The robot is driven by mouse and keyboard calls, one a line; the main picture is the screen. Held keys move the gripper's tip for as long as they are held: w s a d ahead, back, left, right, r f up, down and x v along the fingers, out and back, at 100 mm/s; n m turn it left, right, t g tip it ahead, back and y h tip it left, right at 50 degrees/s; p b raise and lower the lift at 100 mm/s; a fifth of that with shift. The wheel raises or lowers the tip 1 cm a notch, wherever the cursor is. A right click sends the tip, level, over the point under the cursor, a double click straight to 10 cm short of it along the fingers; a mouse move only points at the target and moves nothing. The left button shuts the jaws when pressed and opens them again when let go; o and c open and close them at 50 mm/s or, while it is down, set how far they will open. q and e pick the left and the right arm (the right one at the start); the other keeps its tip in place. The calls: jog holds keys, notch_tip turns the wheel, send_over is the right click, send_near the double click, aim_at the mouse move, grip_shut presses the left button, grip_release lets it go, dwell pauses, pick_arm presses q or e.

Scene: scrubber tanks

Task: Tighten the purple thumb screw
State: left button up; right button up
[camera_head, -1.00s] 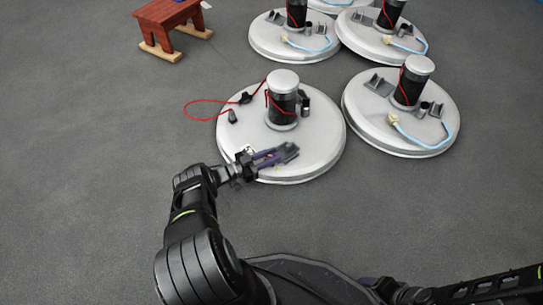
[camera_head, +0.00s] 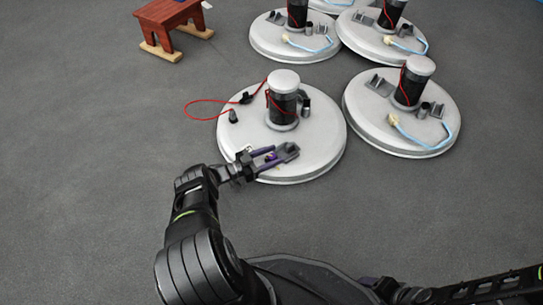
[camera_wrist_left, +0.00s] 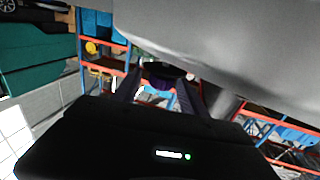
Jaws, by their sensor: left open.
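The purple thumb screw (camera_head: 270,157) is a small purple spot near the front rim of the nearest round grey tank lid (camera_head: 318,150). My left gripper (camera_head: 272,158) is open, low over that front rim, with one finger on each side of the screw. In the left wrist view the purple screw (camera_wrist_left: 160,83) shows between the two fingers (camera_wrist_left: 157,92), partly dark and small. I cannot tell whether the fingers touch it. Part of my right gripper (camera_head: 385,289) shows at the bottom edge; its jaws are unclear.
A dark bracket (camera_head: 287,152) sits on the lid just beyond the fingertips. A black post (camera_head: 283,107) with a pale cap and a red cable (camera_head: 205,116) stand behind. Other similar lids (camera_head: 385,125) lie right and behind. A red stool (camera_head: 170,15) stands back left. Floor at left is clear.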

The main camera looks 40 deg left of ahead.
pick_arm(q)
jog(key=shift+s, duration=0.1)
jog(key=v, duration=0.7)
jog(key=shift+s+a+f, duration=0.1)
jog(key=shift+s+a, duration=0.1)
jog(key=shift+s, duration=0.05)
jog(key=shift+w, duration=0.1)
